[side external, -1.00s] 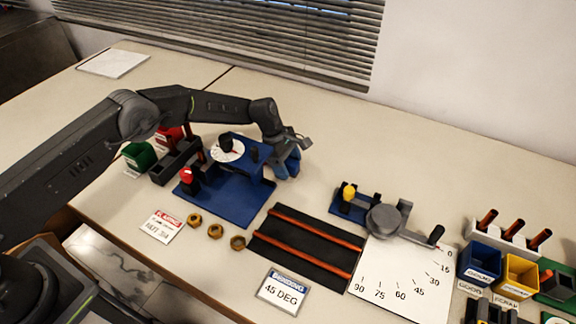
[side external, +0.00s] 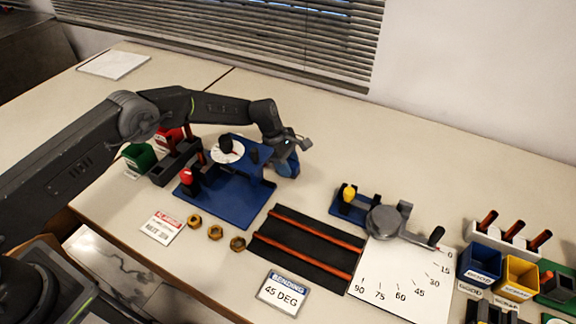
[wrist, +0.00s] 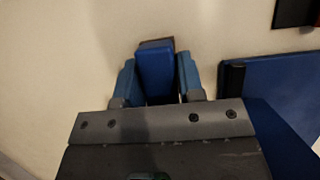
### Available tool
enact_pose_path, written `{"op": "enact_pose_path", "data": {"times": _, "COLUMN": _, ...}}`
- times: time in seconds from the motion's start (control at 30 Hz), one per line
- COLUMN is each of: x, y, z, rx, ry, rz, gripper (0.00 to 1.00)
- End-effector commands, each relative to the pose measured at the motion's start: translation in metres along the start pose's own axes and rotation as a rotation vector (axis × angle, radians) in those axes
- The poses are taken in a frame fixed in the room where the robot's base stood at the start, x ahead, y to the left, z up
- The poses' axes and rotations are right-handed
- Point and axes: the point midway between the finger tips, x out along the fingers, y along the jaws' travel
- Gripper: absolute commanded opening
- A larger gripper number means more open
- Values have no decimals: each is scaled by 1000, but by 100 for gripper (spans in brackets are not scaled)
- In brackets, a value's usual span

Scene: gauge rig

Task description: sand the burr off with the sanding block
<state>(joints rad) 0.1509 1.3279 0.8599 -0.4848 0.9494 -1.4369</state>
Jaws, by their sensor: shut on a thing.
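In the wrist view the block sits between the two lighter blue fingers. In the side view my gripper (side external: 287,163) is low over the bench, just beyond the right rear of the blue fixture (side external: 228,205), and hides most of the block. Two copper-coloured tubes (side external: 305,245) lie on a black ribbed mat (side external: 285,252). No burr can be made out at this size.
The blue fixture carries a white dial (side external: 226,150) and a red-topped post (side external: 187,178). Several brass nuts (side external: 215,232) lie in front. A bending tool (side external: 383,221) with an angle plate (side external: 405,285) stands right, near coloured bins (side external: 520,275). The bench behind my gripper is clear.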

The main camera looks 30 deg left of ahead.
Motion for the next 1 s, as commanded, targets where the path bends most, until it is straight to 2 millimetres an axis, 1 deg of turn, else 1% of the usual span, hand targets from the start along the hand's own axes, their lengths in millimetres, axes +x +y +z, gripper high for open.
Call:
{"op": "enact_pose_path", "data": {"times": 0.07, "x": -5, "y": 1, "z": 2, "rx": 1, "ry": -1, "rz": 2, "gripper": 10}}
{"op": "enact_pose_path", "data": {"times": 0.17, "x": -19, "y": 1, "z": 8, "rx": 1, "ry": -1, "rz": 4, "gripper": 10}}
{"op": "enact_pose_path", "data": {"times": 0.4, "x": -63, "y": 1, "z": 26, "rx": 2, "ry": 0, "rz": 3, "gripper": 10}}
{"op": "enact_pose_path", "data": {"times": 0.67, "x": -100, "y": 1, "z": 42, "rx": 1, "ry": -1, "rz": 2, "gripper": 10}}
{"op": "enact_pose_path", "data": {"times": 1.0, "x": -172, "y": 1, "z": 72, "rx": 2, "ry": 0, "rz": 5, "gripper": 10}}
